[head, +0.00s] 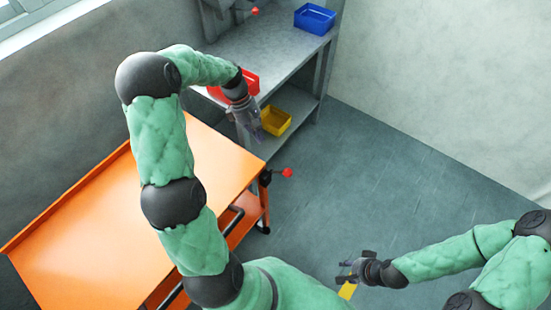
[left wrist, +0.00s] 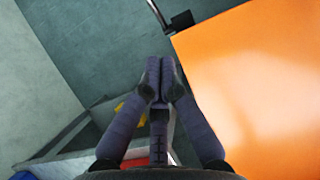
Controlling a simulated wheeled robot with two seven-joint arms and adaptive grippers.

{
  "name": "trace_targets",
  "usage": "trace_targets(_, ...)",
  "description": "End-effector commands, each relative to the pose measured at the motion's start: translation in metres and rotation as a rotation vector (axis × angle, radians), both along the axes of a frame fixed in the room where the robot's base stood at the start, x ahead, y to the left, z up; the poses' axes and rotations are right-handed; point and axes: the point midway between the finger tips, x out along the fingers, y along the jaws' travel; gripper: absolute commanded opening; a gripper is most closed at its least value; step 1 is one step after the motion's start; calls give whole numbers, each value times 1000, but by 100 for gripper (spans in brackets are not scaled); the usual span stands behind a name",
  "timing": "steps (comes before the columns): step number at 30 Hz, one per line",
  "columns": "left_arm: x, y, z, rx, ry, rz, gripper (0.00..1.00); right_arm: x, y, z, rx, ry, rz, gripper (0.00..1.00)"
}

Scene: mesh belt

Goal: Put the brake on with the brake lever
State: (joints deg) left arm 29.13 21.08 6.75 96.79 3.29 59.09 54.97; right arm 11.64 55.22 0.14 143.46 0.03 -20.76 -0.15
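The brake lever, a short dark arm with a red ball knob (head: 287,172), sticks out to the right from a black mount at the right corner of the orange cart (head: 85,230). The cart's flat top fills the right of the left wrist view (left wrist: 255,75). My left gripper (head: 256,136) is above and left of the knob, apart from it, pointing down. In the left wrist view its fingertips (left wrist: 160,70) are together with nothing seen between them. The red knob does not show there.
A grey workbench (head: 265,45) behind the cart carries a blue bin (head: 314,18) and a red bin (head: 247,84). A yellow bin (head: 275,121) is on its lower shelf. Another red knob (head: 255,11) is at the back. Floor right of the cart is clear.

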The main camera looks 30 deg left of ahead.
Motion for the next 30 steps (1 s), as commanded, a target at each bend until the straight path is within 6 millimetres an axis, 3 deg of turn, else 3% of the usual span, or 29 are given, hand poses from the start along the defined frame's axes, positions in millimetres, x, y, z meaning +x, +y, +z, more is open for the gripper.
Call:
trace_targets(8,-2,-12,-27,-3,3,-3,0,0,0,-8,0,-1,0,40)
trace_targets(20,-4,-42,-95,-2,3,-3,0,0,0,-27,0,-1,1,40)
trace_targets(30,-6,-76,-105,-1,1,-1,0,0,0,-35,0,-1,1,40)
